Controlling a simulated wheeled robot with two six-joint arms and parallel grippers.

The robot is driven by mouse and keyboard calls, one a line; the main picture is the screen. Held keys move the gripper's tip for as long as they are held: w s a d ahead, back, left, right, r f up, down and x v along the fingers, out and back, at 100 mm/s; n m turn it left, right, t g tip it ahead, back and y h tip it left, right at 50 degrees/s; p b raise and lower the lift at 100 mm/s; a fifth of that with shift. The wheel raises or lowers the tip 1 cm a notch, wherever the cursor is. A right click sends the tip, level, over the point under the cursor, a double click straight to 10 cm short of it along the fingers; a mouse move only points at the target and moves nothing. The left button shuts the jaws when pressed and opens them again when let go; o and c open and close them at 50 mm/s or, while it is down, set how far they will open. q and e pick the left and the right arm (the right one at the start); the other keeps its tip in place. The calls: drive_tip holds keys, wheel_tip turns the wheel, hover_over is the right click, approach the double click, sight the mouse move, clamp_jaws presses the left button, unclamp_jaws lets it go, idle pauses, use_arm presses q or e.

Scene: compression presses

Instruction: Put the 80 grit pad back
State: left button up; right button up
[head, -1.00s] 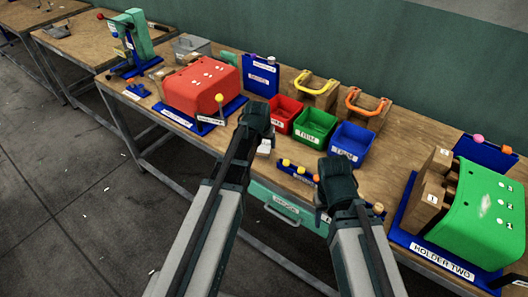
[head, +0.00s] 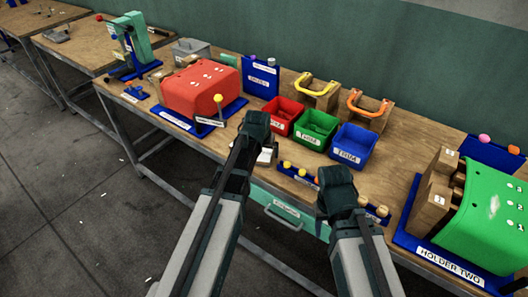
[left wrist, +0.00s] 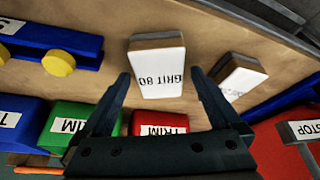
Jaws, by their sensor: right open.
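The 80 grit pad (left wrist: 157,68), a block with a white face reading "80 GRIT" upside down, lies on the wooden bench in the left wrist view. My left gripper (left wrist: 161,76) is open, with its fingers to either side of the pad's near part. I cannot tell whether they touch it. A second white-faced pad (left wrist: 238,78) lies just right of it, its label mostly hidden by a finger. In the head view my left gripper (head: 257,122) partly covers the white pads (head: 267,154). My right gripper (head: 335,178) is open and empty over the bench's front edge.
Red (head: 283,112), green (head: 315,128) and blue (head: 352,145) bins stand behind the grippers. A blue rail with knobs (head: 300,172) lies along the front edge. The red press (head: 200,88) is at left, the green holder (head: 485,215) at right.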

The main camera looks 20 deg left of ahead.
use_arm(q)
drive_tip(key=shift+r, duration=0.1)
drive_tip(key=shift+r+p, duration=0.2)
drive_tip(key=shift+p, duration=0.1)
drive_tip(key=p+v, duration=1.1)
drive_tip(key=v, duration=0.1)
drive_tip(key=s+d+f+m+g, duration=0.1)
drive_tip(key=s+d+m+g, duration=0.1)
drive_tip(key=s+d, duration=0.4)
drive_tip(key=s+d+m+g+y, duration=0.1)
drive_tip(key=s+d+m+g, duration=0.1)
drive_tip(key=s+d, duration=0.5)
drive_tip(key=s+g, duration=0.1)
drive_tip(key=s, duration=0.5)
drive_tip(key=shift+s+f, duration=0.2)
drive_tip(key=shift+f, duration=0.2)
